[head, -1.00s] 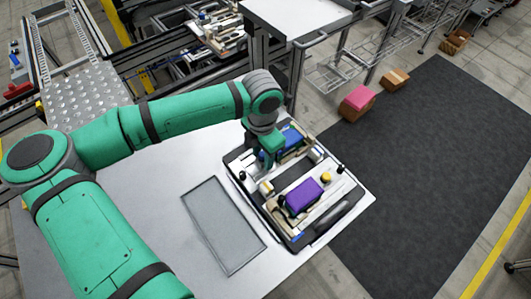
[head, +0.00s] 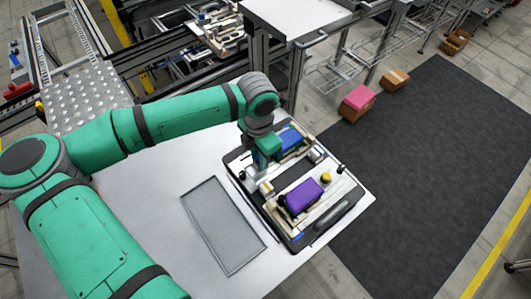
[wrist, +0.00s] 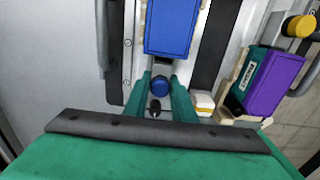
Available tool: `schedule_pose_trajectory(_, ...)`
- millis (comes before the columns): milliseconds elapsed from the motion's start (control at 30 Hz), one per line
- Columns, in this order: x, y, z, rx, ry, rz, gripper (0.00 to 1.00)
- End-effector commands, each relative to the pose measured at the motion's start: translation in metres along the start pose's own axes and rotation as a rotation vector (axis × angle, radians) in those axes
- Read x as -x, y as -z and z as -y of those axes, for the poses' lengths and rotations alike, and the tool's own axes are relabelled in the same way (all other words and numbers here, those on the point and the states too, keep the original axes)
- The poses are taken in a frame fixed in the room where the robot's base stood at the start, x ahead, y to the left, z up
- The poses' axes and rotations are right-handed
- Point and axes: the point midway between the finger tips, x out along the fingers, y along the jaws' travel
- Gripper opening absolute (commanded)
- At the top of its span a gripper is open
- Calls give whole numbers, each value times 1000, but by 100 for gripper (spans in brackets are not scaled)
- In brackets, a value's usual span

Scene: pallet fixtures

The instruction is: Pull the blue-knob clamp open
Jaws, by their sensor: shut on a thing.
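The blue knob (wrist: 161,86) of the clamp sits between the two green fingertips of my gripper (wrist: 161,92) in the wrist view. The gripper is shut on this knob, just below the near end of a blue block (wrist: 172,26). In the head view my gripper (head: 265,160) is low over the left part of the pallet fixture (head: 328,222), beside the blue block (head: 291,139). The knob and the fingertips are hidden behind my wrist there. A small dark part (wrist: 154,105) shows between the fingers, below the knob.
A purple block (head: 303,196) and a yellow knob (head: 326,177) are on the fixture's nearer half. A shallow grey tray (head: 222,225) lies on the white table (head: 165,190) left of the fixture. Boxes (head: 358,103) stand on the floor beyond.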

Motion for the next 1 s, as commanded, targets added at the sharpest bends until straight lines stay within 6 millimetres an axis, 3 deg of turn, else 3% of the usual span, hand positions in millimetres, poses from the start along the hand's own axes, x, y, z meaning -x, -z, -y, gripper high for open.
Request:
schedule_pose_trajectory(533, 1, 17, 0, 0, -1, -2, 4)
schedule_pose_trajectory(567, 1, 17, 0, -1, -1, -1, 28)
schedule_pose_trajectory(600, 1, 16, 0, -1, -1, -1, 36)
schedule_pose_trajectory(1000, 0, 16, 0, 0, -1, -2, 36)
